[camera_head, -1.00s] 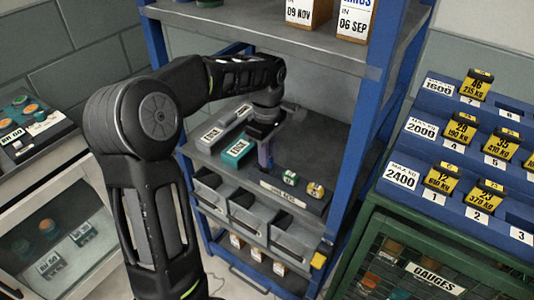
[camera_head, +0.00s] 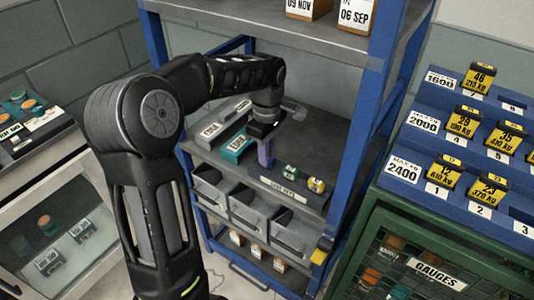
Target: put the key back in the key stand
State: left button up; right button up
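The key stand (camera_head: 283,191) is a low dark block with a white front label, near the front edge of the middle shelf of the blue rack. A green-and-white key head (camera_head: 290,172) and a yellow one (camera_head: 316,185) show on its right part. My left gripper (camera_head: 265,147) points down over the stand's left part. A narrow purple piece (camera_head: 265,154) shows directly below the gripper body; whether it is the key held between the fingers is too small to tell. Its lower end is close to the stand; contact is unclear. My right gripper is out of view.
A grey labelled box (camera_head: 214,130) and a teal one (camera_head: 237,148) lie left of the gripper. Blue rack posts (camera_head: 366,130) and the upper shelf (camera_head: 300,38) frame the space. Grey bins (camera_head: 256,213) hang below. Free shelf surface lies behind and right of the gripper.

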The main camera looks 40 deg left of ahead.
pick_arm(q)
jog(key=o, duration=0.5)
